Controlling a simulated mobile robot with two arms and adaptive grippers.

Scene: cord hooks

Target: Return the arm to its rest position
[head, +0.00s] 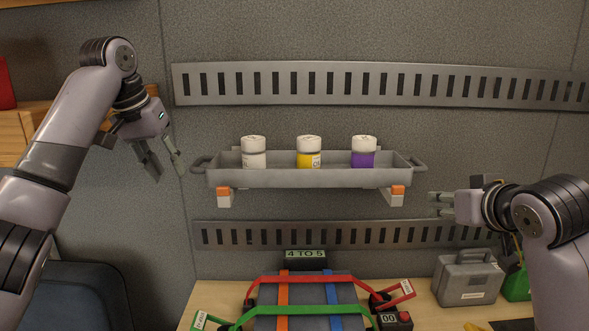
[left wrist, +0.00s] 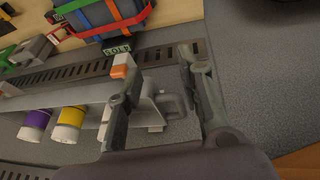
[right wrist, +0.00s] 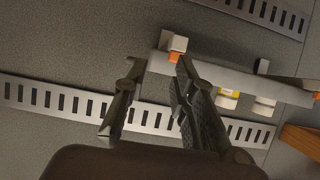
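My left gripper (head: 162,166) hangs in the air left of the grey tray (head: 310,178), apart from its left handle. Its two fingers are spread, with nothing between them, and they also show in the left wrist view (left wrist: 160,98). My right gripper (head: 436,203) is to the right of the tray and a little below its right handle, pointing left. In the right wrist view its fingers (right wrist: 152,98) are apart and empty. The tray rests on two orange-tipped white brackets (head: 396,195) and holds three white-capped bottles: one white (head: 254,153), one yellow-labelled (head: 309,153), one purple (head: 363,153).
Slotted rails (head: 360,83) run along the grey wall above and below the tray. Below is a bench with a bundle strapped in red, green and orange (head: 305,300), a sign reading "4 TO 5" (head: 305,254) and a grey case (head: 467,280). A wooden box (head: 35,125) stands at left.

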